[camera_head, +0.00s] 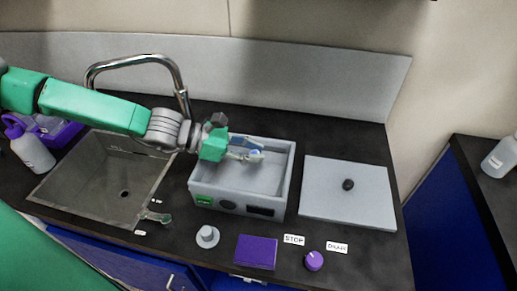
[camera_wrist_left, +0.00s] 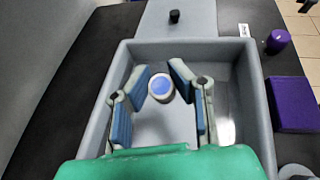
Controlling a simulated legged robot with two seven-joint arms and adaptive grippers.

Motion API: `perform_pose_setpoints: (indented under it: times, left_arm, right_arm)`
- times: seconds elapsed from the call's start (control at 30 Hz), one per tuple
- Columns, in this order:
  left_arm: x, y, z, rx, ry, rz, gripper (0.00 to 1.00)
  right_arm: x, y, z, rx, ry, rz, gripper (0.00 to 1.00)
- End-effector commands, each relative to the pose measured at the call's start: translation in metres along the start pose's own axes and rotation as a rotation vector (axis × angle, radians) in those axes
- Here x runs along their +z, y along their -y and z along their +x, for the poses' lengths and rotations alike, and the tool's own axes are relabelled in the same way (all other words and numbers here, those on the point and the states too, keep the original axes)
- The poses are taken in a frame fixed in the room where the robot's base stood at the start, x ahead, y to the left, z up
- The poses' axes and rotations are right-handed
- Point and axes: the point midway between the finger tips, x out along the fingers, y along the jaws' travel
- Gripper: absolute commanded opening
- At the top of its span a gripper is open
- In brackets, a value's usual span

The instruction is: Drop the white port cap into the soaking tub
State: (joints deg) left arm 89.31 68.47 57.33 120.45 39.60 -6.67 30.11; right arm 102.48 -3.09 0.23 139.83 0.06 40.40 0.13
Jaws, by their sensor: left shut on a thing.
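The soaking tub (camera_head: 291,172) is a light grey open box on the dark counter, right of the sink; its walls also frame the left wrist view (camera_wrist_left: 256,112). My left gripper (camera_head: 257,155) reaches in from the left and is over the tub's opening. In the left wrist view the two blue-padded fingers (camera_wrist_left: 161,86) are shut on the white port cap (camera_wrist_left: 161,88), a small round piece with a blue face. The cap is above the tub floor. In the head view the fingers mostly hide it. My right gripper is not in view.
A grey lid (camera_head: 330,200) with a black knob lies right of the tub. In front are a white round piece (camera_head: 207,237), a purple block (camera_head: 256,252) and a purple cap (camera_head: 314,261). The sink (camera_head: 95,185), its faucet (camera_head: 135,60) and a bottle (camera_head: 33,155) are left.

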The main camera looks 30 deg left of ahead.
Motion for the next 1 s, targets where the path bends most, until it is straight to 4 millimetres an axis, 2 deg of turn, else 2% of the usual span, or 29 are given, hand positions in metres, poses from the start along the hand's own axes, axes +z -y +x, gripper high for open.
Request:
perform_pose_setpoints:
  times: [0.07, 0.3, 0.33, 0.4, 0.77, 1.0]
  left_arm:
    - [-0.005, -0.001, 0.001, 0.001, 0.001, 0.0, 0.0]
    - [-0.002, 0.001, 0.004, 0.001, -0.003, 0.002, 0.0]
    - [-0.001, 0.001, 0.005, 0.001, -0.004, 0.002, 0.23]
    - [0.0, 0.002, 0.006, 0.001, -0.005, 0.003, 0.41]
    - [-0.003, 0.0, 0.001, 0.002, -0.002, 0.002, 0.41]
    - [-0.001, -0.001, -0.017, 0.004, -0.002, 0.006, 0.41]
  right_arm:
    - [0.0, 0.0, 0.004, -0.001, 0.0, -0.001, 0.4]
    - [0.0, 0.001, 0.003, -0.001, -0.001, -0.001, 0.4]
    - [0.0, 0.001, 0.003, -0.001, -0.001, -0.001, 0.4]
    - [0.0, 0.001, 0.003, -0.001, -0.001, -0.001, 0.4]
    - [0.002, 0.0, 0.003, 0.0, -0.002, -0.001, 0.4]
    - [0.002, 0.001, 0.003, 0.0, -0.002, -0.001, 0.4]
